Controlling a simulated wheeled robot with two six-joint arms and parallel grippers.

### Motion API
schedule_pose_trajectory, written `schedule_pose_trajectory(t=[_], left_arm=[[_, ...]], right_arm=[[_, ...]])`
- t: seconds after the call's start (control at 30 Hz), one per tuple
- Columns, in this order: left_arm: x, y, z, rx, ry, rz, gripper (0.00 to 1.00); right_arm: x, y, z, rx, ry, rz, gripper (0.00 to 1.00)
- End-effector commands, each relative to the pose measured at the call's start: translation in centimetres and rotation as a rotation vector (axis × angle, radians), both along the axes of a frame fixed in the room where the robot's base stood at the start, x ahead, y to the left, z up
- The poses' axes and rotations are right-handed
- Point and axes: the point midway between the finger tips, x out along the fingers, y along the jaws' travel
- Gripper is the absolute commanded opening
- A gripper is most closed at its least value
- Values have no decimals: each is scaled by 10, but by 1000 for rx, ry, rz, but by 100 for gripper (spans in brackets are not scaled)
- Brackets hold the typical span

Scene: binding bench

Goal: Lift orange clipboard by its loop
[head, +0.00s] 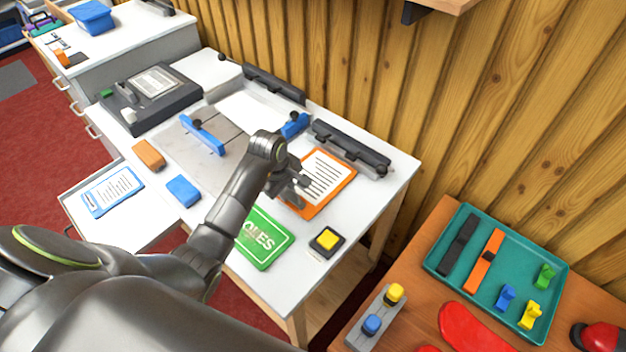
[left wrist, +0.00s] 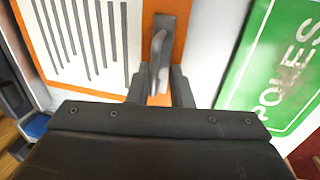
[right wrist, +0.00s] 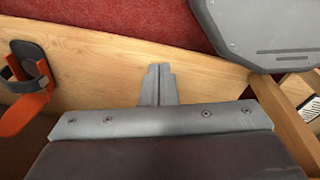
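The orange clipboard (head: 338,190) lies flat on the white bench with a lined white sheet on it. In the left wrist view the clipboard (left wrist: 176,92) shows its orange edge and a grey metal loop (left wrist: 160,50) standing up from it. My left gripper (head: 301,188) is over the clipboard's near left edge and hides part of it in the head view. In the left wrist view its two fingers (left wrist: 160,82) are apart, one on each side of the loop. My right gripper (right wrist: 158,70) is shut and empty, away from the clipboard.
A green sign (head: 265,240) lies close beside the clipboard, and a yellow button (head: 327,241) stands nearby. A black clamp bar (head: 350,147) and blue fence (head: 294,126) stand behind. The right-hand table holds a teal tray (head: 502,262).

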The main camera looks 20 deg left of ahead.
Motion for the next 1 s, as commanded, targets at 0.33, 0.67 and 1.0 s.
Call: schedule_pose_trajectory(t=[0.33, 0.67, 1.0], left_arm=[[-1, 1, -2, 0, 2, 1, 0], [0, 1, 5, 1, 0, 2, 0], [-17, 7, 32, 1, 1, 2, 0]], right_arm=[[5, -1, 0, -1, -6, 1, 0], [8, -1, -4, -2, -11, 3, 0], [9, -1, -18, -2, -12, 3, 0]])
